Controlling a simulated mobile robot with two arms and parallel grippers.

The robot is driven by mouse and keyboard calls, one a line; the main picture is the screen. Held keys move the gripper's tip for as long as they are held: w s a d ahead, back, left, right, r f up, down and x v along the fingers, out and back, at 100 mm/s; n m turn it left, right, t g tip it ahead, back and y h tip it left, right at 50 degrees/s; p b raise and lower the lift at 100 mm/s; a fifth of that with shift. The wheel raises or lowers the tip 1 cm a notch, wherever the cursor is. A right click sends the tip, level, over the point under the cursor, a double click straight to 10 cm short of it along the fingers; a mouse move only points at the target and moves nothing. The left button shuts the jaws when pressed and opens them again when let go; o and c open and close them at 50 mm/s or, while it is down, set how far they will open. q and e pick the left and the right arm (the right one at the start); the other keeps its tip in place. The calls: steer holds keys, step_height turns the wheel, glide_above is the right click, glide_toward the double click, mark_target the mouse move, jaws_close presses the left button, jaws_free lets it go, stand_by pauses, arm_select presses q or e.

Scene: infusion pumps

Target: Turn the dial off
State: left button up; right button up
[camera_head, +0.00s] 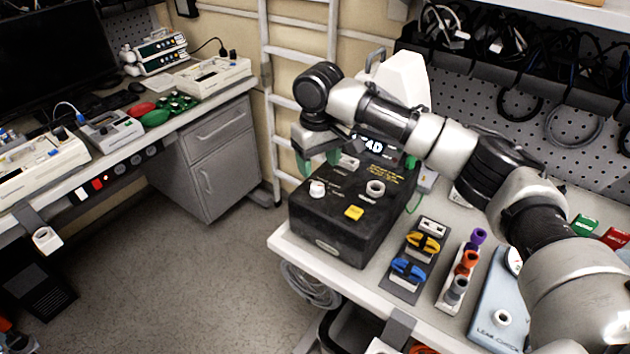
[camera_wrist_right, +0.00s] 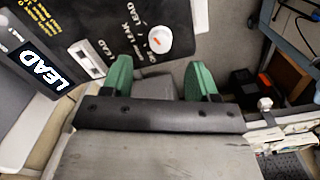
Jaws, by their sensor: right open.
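A black tester box (camera_head: 350,215) stands on the right bench, with its lit display reading LEAD (camera_head: 369,145). A white dial (camera_head: 317,188) sits on its top at the left. In the right wrist view the dial (camera_wrist_right: 160,39) has an orange mark, with LEAD and LEAK printed around it. My right gripper (camera_head: 318,160) has green fingers and is open just behind and above the dial, apart from it. In the right wrist view nothing is between its fingers (camera_wrist_right: 160,78). Which label the mark points to, I cannot tell. My left gripper is out of view.
Yellow and blue clips (camera_head: 408,269) and coloured plugs (camera_head: 467,262) lie to the right. My right arm spans above the bench. The floor (camera_head: 200,270) on the left is clear.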

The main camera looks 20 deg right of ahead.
mark_target(317, 186)
step_height(317, 186, down, 6)
steer(key=shift+w+a+r+p, duration=0.1)
steer(key=shift+w+r+p, duration=0.05)
steer(key=shift+p, duration=0.25)
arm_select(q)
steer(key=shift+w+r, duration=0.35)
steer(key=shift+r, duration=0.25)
arm_select(e)
steer(key=shift+f, duration=0.45)
